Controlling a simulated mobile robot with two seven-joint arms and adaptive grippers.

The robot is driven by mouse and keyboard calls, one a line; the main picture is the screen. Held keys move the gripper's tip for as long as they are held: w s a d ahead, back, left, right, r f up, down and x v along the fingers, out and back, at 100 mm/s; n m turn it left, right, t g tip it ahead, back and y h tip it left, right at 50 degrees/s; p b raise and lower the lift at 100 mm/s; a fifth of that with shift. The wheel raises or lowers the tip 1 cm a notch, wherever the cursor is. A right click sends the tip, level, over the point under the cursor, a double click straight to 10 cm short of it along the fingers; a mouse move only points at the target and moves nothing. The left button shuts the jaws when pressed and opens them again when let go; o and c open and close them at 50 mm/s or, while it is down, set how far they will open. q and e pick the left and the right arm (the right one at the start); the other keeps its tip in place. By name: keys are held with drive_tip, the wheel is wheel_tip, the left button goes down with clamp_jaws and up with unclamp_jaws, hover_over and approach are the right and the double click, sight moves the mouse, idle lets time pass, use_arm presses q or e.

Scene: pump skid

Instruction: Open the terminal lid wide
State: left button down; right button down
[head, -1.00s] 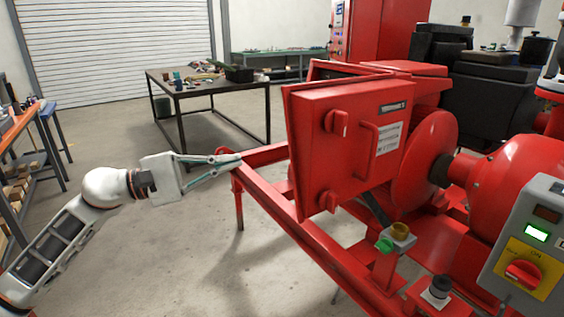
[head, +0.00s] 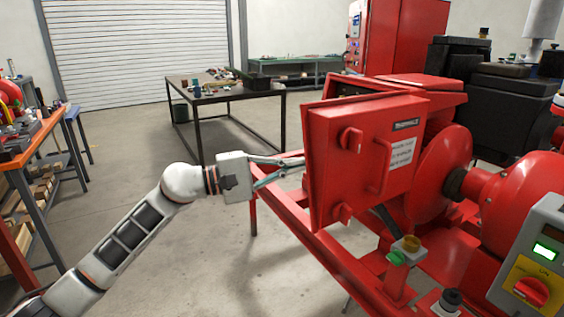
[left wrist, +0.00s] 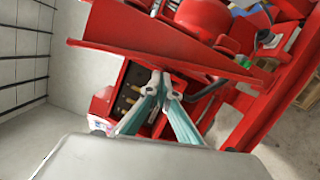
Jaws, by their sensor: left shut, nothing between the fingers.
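The red terminal lid (head: 358,165) stands ajar on the skid, its labelled outer face toward me, with a handle (head: 384,158) and two red knobs. My left gripper (head: 302,162) is shut and empty, its fingertips at the lid's free left edge. In the left wrist view the shut fingertips (left wrist: 160,77) are just beside the edge of the lid (left wrist: 150,40), on the inner side. I cannot tell whether they touch it. Behind the lid, the open terminal box (left wrist: 130,98) shows brass-coloured terminals in a dark interior. My right gripper is not in view.
The red skid frame (head: 330,258) runs below the lid. A grey control box (head: 540,265) with a red knob stands at the right. A small post with a green button (head: 397,258) is in front. A workbench (head: 225,92) stands behind, with open floor left of the skid.

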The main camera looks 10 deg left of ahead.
use_arm(q)
drive_tip(key=shift+s+d, duration=0.35)
